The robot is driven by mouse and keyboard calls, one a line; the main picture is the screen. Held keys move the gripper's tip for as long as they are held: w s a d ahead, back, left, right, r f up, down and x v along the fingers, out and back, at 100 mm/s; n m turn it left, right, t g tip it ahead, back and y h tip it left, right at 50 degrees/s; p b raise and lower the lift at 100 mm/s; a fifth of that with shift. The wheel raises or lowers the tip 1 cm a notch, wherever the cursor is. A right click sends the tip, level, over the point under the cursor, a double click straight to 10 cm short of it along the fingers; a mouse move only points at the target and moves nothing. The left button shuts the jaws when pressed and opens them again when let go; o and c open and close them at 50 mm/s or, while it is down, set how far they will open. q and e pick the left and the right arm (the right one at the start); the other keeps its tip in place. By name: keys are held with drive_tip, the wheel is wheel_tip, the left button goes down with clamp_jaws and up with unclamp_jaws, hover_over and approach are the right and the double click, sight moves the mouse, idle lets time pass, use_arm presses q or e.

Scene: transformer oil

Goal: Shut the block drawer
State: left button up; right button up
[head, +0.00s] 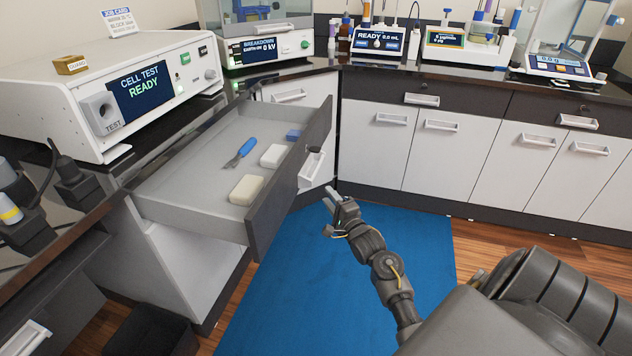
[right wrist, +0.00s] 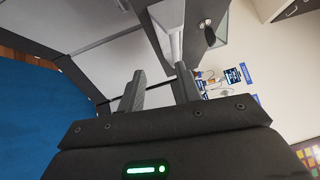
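The block drawer (head: 190,187) stands pulled out from the left counter in the head view, its dark front panel (head: 277,200) facing right. It holds a cream block (head: 246,190), a white block (head: 272,155), a small blue block (head: 293,135) and a blue-handled tool (head: 240,152). A pale handle (head: 311,170) shows just beyond the front panel. My right gripper (head: 329,211) is right of the drawer front, apart from it, above the blue mat. In the right wrist view its two fingers (right wrist: 160,92) are spread with nothing between them. My left gripper is not in view.
A cell test unit (head: 140,85) stands on the left counter above the drawer. White cabinets (head: 440,150) line the back. The blue mat (head: 350,290) on the floor is clear. A dark bin (head: 150,330) stands below left.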

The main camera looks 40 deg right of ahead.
sight(316, 168)
drive_tip(key=shift+m+h, duration=0.3)
drive_tip(key=shift+m, duration=0.1)
drive_tip(key=x, duration=0.3)
drive_tip(key=r+x, duration=0.1)
drive_tip(key=x, duration=0.3)
drive_tip(key=r+b+x, duration=0.1)
drive_tip(key=x, duration=0.2)
drive_tip(key=shift+w+d+r, duration=0.25)
drive_tip(key=shift+w, duration=0.15)
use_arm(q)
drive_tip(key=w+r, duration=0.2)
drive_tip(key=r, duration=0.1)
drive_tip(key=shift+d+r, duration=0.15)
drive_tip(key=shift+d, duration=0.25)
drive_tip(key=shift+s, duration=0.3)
use_arm(e)
clamp_jaws()
